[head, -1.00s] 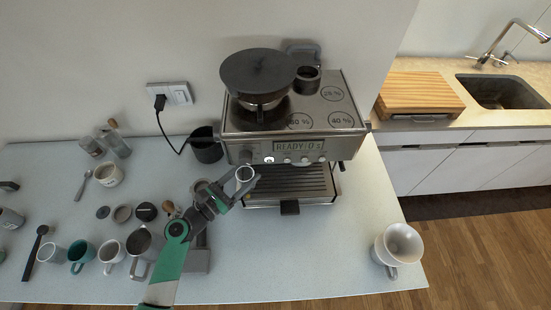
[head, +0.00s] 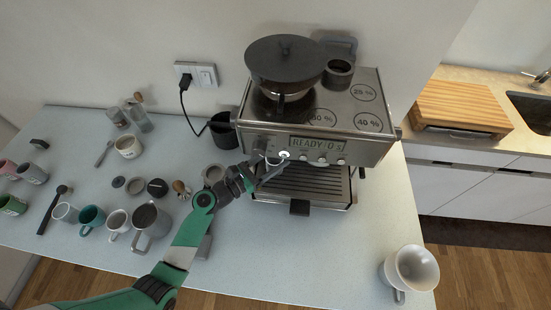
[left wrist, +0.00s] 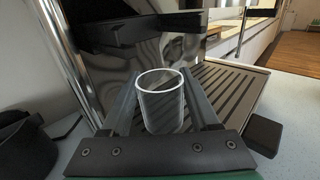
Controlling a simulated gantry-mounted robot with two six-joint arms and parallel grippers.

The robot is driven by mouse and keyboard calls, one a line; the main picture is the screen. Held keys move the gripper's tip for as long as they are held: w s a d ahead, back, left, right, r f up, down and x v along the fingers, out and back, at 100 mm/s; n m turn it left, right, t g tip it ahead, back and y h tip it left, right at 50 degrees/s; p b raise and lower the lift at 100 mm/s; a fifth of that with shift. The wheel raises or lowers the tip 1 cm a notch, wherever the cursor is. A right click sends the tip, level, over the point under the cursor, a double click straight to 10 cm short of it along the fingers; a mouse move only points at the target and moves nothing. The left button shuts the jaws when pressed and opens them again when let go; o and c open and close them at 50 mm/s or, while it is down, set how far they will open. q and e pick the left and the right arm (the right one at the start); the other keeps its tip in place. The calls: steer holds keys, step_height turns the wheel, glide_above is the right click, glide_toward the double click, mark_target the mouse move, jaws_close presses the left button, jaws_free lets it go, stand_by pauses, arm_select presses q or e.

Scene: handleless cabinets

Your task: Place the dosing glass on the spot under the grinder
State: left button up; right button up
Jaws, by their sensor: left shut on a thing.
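The dosing glass (left wrist: 160,104) is a small clear cylinder with a pale rim. In the left wrist view it is upright between the two fingers of my left gripper (left wrist: 166,118), which is shut on it. In the head view my left gripper (head: 265,172) is at the front left of the coffee machine (head: 255,132), below its lit button, and the glass is mostly hidden there. The grinder hopper (head: 285,58) has a dark lid and sits on top at the left. A dark forked part (left wrist: 125,32) is beyond and above the glass. The spot itself is hard to make out.
The slatted drip tray (head: 318,180) lies right of the gripper; its edge also shows in the left wrist view (left wrist: 243,95). A black container (head: 223,132) stands left of the machine. Several cups, including a teal mug (head: 92,217), crowd the left.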

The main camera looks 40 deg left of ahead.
arm_select(q)
steer(key=o, duration=1.1)
steer(key=shift+f, duration=0.1)
steer(key=shift+s+r+p, duration=0.2)
steer(key=shift+s+p, duration=0.1)
steer(key=s, duration=0.3)
steer(key=s+a, duration=0.1)
steer(key=s, duration=0.3)
steer(key=s+p, duration=0.1)
steer(key=s, duration=0.3)
steer(key=shift+s+a, duration=0.2)
